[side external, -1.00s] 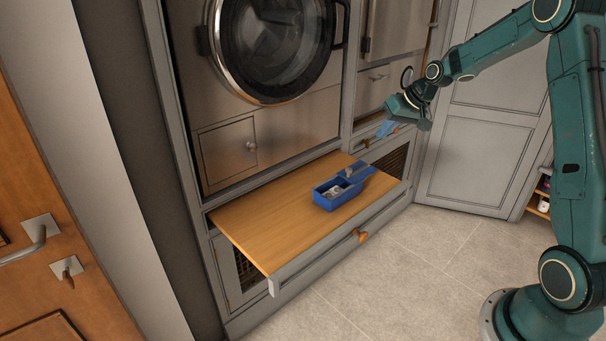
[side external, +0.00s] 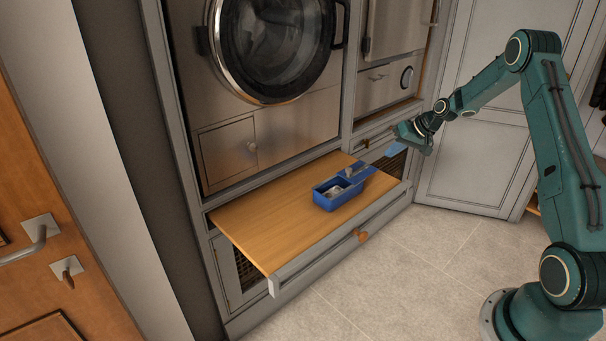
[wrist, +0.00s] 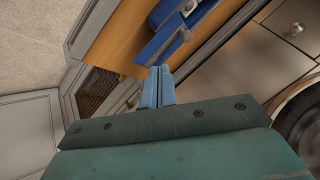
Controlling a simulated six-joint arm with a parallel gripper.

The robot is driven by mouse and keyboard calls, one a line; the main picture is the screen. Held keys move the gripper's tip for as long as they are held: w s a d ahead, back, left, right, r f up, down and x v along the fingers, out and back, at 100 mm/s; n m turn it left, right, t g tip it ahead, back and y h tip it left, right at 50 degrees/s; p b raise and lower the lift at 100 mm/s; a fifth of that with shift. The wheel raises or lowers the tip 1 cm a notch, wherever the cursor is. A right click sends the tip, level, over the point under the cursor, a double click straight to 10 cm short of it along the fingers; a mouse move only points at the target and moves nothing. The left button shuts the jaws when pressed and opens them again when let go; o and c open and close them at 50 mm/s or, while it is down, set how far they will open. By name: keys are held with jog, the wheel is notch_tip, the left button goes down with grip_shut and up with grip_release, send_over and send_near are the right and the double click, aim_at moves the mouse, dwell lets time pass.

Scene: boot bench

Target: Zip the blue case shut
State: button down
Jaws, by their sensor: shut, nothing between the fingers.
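The blue case (side external: 325,203) lies on the pulled-out wooden shelf, near its right end. Its near part looks like an open-topped box with pale grey contents inside. A blue strip with a grey piece along it extends from the box toward the back right. In the wrist view part of the blue case (wrist: 163,43) shows at the top, just beyond my fingertips. My gripper (side external: 391,151) is shut and empty, above and to the right of the case, apart from it. Its light blue fingers (wrist: 159,72) are together. I cannot make out a zip pull.
The wooden shelf (side external: 262,222) is bare left of the case. A washing machine (side external: 275,45) and steel cabinet fronts stand behind it. The tiled floor (side external: 430,265) in front is clear.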

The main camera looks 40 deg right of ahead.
send_near(359, 178)
notch_tip(359, 178, down, 3)
jog(key=w+d, duration=0.2)
jog(key=w, duration=0.1)
jog(key=shift+w+a+f, duration=0.2)
jog(key=shift+w+a, duration=0.65)
jog(key=shift+a, duration=0.15)
jog(key=shift+w+a, duration=0.45)
jog(key=shift+a, duration=0.15)
jog(key=shift+a, duration=0.1)
jog(key=shift+a, duration=0.2)
jog(key=a, duration=1.1)
jog(key=shift+a, duration=0.15)
